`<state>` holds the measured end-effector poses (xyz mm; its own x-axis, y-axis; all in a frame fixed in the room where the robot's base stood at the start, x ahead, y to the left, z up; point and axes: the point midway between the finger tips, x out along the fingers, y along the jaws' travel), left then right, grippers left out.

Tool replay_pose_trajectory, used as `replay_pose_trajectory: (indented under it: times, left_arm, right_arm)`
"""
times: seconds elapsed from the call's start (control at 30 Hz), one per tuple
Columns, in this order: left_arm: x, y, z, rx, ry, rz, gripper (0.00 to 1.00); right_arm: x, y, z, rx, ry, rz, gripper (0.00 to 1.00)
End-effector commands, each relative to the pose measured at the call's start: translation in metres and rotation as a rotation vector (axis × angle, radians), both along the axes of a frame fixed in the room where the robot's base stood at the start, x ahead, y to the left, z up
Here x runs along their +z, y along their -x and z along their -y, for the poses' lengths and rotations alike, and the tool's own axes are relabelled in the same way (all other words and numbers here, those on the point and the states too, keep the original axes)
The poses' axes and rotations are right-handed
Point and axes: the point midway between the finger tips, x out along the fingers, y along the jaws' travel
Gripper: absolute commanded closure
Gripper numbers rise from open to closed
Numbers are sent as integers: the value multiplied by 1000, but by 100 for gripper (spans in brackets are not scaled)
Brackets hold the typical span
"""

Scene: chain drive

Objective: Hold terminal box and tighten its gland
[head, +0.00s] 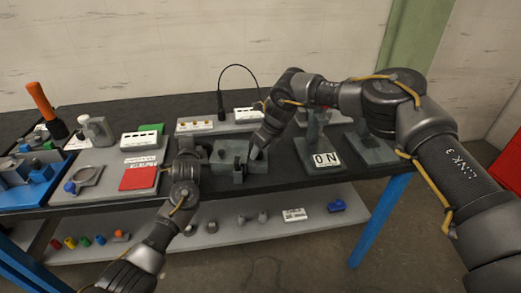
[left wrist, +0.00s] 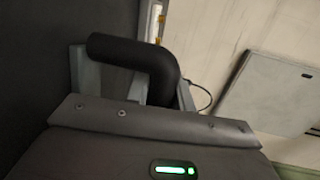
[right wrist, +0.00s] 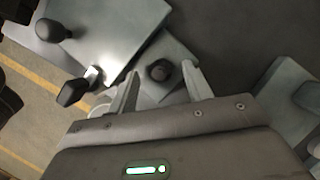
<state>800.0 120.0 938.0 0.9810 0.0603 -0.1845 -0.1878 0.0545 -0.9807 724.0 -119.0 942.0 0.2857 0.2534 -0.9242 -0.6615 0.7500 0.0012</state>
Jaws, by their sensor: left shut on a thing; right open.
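A grey-green box (head: 226,152), which looks like the terminal box, sits on the table between my two arms. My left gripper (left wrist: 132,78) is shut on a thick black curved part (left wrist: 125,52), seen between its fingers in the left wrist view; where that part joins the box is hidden. My right gripper (head: 254,150) points down at the box's right side. In the right wrist view its open fingers (right wrist: 160,88) stand on either side of a dark faceted knob (right wrist: 159,70), possibly the gland. I cannot tell whether they touch it.
A white-labelled strip (head: 195,125) and a thin black cable (head: 221,95) lie behind the box. Small parts lie on the lower shelf (head: 180,252).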

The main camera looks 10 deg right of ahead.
Motion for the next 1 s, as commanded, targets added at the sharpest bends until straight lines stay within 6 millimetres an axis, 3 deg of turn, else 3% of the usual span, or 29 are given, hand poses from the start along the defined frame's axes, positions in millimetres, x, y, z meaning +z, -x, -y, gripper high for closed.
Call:
replay_pose_trajectory:
  times: [0.5,0.7,1.0]
  left_arm:
    - [-1,0,-1,1,0,-2,100]
    - [-1,0,0,1,0,-2,100]
    - [-1,0,0,1,0,-1,100]
  right_arm:
    - [90,27,25,0,-2,4,50]
    - [103,31,28,-1,0,3,50]
    - [103,32,29,0,-1,2,50]
